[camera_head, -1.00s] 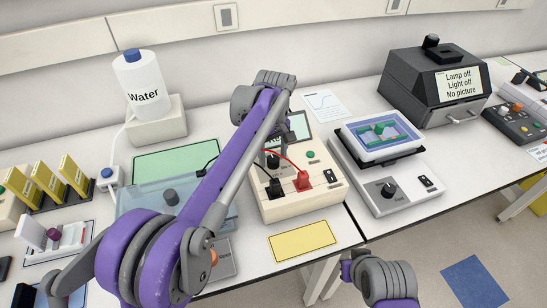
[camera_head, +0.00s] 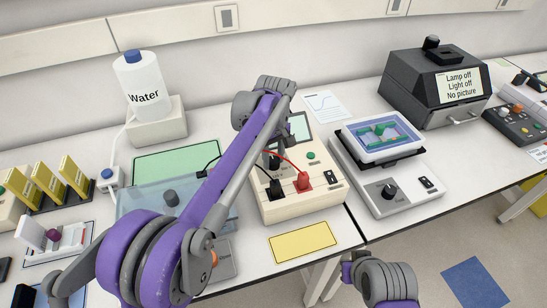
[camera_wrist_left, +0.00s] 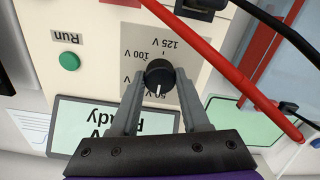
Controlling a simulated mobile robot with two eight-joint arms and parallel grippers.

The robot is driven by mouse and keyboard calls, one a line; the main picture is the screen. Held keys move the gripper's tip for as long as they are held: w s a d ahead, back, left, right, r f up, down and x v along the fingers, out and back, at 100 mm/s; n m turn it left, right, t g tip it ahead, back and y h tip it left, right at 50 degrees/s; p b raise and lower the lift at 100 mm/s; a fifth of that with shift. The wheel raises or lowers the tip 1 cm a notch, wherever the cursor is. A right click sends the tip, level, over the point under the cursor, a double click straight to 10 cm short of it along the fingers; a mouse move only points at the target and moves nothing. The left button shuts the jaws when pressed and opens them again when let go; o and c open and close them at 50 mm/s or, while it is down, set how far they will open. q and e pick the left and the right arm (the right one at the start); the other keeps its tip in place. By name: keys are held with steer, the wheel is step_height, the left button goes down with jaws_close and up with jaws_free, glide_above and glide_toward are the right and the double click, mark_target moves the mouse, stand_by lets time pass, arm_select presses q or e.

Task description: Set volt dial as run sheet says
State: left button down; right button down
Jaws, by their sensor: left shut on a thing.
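The power supply (camera_head: 320,200) is a cream box with a tilted display, a green Run button (camera_head: 310,155) and red and black plugs in front. Its volt dial (camera_wrist_left: 159,72) is a round black knob with a white mark, shown upside down in the left wrist view. The mark points down in that picture, by the 50 V print; 100 V and 125 V labels also show. My left gripper (camera_wrist_left: 160,86) is shut on the dial, one finger on each side. The display (camera_wrist_left: 110,125) reads "Ready"; its voltage figure is hidden by a finger.
Red (camera_wrist_left: 230,75) and black leads run close beside the dial. A paper with a curve (camera_head: 325,106) lies behind the supply; its text is too small to read. A yellow mat (camera_head: 302,242) lies in front. A grey instrument with a blue tray (camera_head: 382,135) stands right.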

arm_select(q)
steer(key=shift+m, duration=0.4)
steer(key=m, duration=1)
steer(key=shift+m+p, duration=0.35)
steer(key=shift+m, duration=0.05)
steer(key=shift+c, duration=1.9)
jaws_free()
